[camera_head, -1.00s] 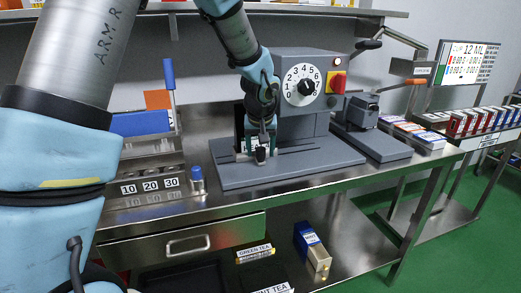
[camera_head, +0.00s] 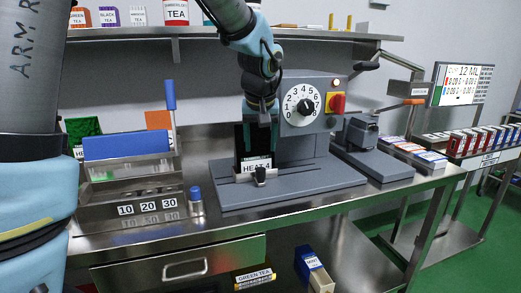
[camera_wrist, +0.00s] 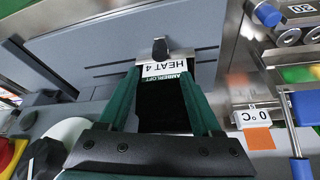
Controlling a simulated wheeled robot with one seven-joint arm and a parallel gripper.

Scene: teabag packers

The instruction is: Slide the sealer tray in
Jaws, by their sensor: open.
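The sealer tray (camera_head: 246,177) is a small metal holder with a black knob (camera_head: 260,175) at its front, low on the grey sealer's base. The knob also shows in the wrist view (camera_wrist: 160,48). A black pouch (camera_head: 241,140) stands upright in the tray, with a white label reading AMBERLOFT, HEAT 4 (camera_head: 256,164). My gripper (camera_head: 262,121) is open above the tray at the pouch's upper part. In the wrist view its two teal fingers (camera_wrist: 162,80) stand on either side of the pouch. I cannot tell whether they touch it.
The sealer (camera_head: 308,135) has a numbered dial (camera_head: 304,106) and a red switch (camera_head: 338,103) just right of my gripper. A metal rack (camera_head: 135,188) and a blue-capped vial (camera_head: 196,200) stand left. A shelf of tea boxes (camera_head: 176,12) is above. The front bench edge is clear.

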